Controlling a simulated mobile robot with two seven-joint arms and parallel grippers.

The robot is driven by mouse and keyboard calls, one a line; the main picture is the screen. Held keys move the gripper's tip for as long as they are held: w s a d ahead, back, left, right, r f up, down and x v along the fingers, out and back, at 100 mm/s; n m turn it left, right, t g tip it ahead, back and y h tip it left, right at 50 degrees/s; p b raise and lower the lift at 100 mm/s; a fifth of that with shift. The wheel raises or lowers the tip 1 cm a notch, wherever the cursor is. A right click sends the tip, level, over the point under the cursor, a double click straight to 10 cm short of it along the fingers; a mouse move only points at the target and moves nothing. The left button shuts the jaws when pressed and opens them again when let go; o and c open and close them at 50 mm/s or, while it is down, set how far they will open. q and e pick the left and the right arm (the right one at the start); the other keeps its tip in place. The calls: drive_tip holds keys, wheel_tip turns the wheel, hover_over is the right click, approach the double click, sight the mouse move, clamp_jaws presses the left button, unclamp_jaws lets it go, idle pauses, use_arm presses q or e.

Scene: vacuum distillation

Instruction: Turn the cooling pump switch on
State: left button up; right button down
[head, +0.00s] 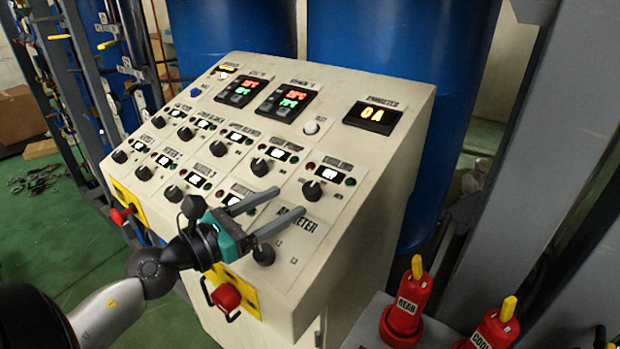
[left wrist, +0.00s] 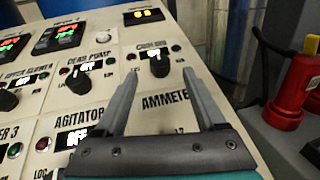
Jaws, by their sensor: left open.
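The cooling pump switch is most likely the black rotary knob (head: 312,190) at the right end of the panel's switch rows. It also shows in the left wrist view (left wrist: 160,66), under a label that seems to start with "COOLING". A small lit display sits above the knob, too small to read surely. My left gripper (head: 290,201) is open and empty, its two grey fingers pointing at this knob. In the left wrist view the fingertips (left wrist: 160,73) lie on either side of and just short of the knob, which shows between them. My right gripper is not in view.
The ammeter knob (head: 264,254) is below my gripper. Red valves (head: 405,310) stand at right.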

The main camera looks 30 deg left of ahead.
sight(307, 190)
use_arm(q)
drive_tip(key=p+x, duration=0.2)
drive_tip(key=x, duration=0.3)
drive_tip(key=shift+w+r, duration=0.1)
drive_tip(key=shift+w, duration=0.15)
drive_tip(key=shift+p+x, duration=0.45)
drive_tip(key=shift+x, duration=0.5)
clamp_jaws()
